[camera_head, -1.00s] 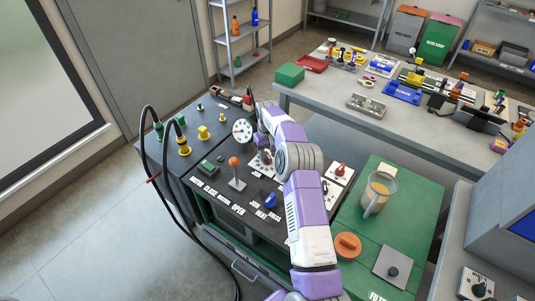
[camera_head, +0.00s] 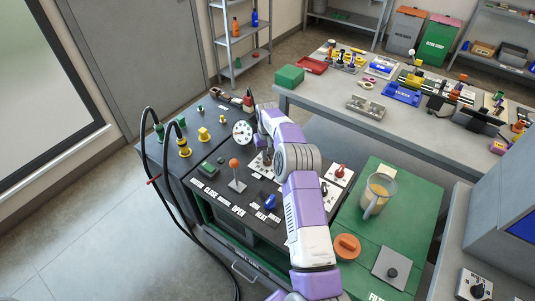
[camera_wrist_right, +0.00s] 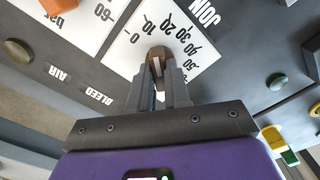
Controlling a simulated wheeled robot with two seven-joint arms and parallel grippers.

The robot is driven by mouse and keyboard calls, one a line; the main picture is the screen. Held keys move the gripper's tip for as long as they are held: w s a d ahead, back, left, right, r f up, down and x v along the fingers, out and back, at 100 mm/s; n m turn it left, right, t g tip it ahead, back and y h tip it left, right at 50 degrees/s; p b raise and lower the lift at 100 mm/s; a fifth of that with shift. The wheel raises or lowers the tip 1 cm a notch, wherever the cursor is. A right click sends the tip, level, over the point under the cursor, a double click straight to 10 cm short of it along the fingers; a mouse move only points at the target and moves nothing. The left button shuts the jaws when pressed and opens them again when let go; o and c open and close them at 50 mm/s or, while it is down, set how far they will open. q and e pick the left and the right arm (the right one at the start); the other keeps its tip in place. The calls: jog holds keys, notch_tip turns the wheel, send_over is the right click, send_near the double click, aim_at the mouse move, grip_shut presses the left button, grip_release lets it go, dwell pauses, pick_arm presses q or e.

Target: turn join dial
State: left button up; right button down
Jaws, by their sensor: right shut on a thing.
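The join dial (camera_wrist_right: 125,45) is a white plate in the right wrist view, with a scale from 0 to 50 and the word JOIN beside it. Its brown knob (camera_wrist_right: 159,52) stands in the middle of the scale. My right gripper (camera_wrist_right: 158,70) is shut on this knob, with a finger on either side. The fingers hide part of the knob and plate, so I cannot tell its exact setting. In the head view my right gripper (camera_head: 266,158) reaches down to the cart's dark panel, partly hidden by my wrist. My left gripper is out of view.
An orange-topped lever (camera_head: 235,172) and a round gauge (camera_head: 243,131) stand close to my right gripper. A blue knob (camera_head: 270,201) sits nearer the panel's front. A jug (camera_head: 378,195) stands on the green top at right. Black hoses (camera_head: 143,150) loop at left.

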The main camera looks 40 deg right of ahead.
aim_at(268, 156)
jog(key=m+p, duration=0.1)
jog(key=m, duration=0.2)
jog(key=shift+r, duration=0.1)
jog(key=m+p, duration=0.1)
jog(key=m, duration=0.3)
jog(key=shift+m, duration=0.5)
jog(key=c, duration=1.1)
grip_release()
notch_tip(268, 156, up, 8)
jog(key=shift+f+p, duration=0.25)
jog(key=shift+p, duration=0.3)
